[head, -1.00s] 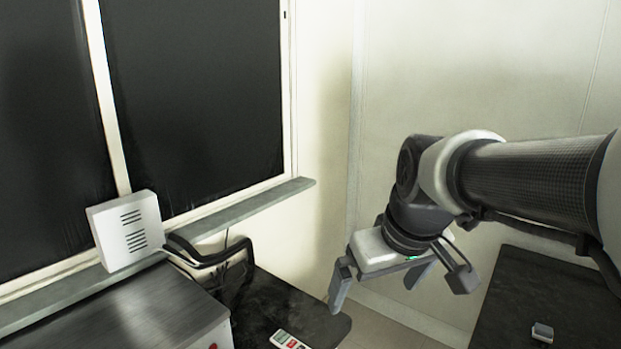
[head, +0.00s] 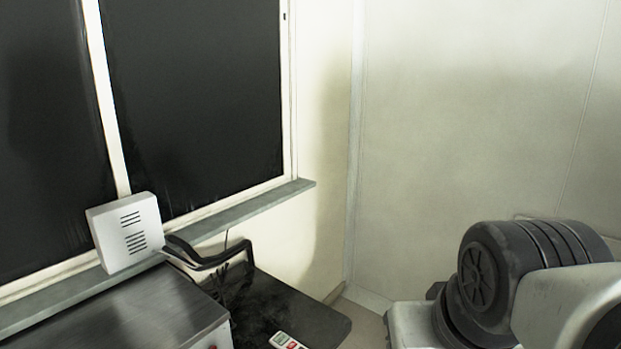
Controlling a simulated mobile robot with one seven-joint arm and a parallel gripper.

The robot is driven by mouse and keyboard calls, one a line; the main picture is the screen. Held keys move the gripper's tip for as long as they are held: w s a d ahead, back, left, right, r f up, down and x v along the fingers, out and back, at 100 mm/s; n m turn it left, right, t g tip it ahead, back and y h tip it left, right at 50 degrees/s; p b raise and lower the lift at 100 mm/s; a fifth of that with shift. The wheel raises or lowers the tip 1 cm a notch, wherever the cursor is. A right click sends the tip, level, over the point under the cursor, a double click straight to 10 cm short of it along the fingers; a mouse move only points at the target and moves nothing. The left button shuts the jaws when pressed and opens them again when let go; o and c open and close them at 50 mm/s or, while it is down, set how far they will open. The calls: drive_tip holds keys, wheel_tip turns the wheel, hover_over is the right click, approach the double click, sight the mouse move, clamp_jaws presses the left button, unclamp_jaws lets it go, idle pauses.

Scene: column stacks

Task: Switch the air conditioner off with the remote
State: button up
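A remote (head: 286,341), white with a red button and a dark patch, lies on the dark table (head: 310,318) at the bottom edge of the head view, partly cut off. No air conditioner shows for certain; a white box with dark slots (head: 125,232) stands on the window ledge at left, and I cannot tell whether it is one. My arm fills the lower right corner. My gripper's fingers are outside the picture, so what they hold or touch is hidden.
A metal-topped cabinet (head: 130,315) stands at lower left, beside the dark table. A black bent object (head: 205,255) and dark cables are behind it. The window ledge (head: 240,215) runs along the left wall. The back wall is bare.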

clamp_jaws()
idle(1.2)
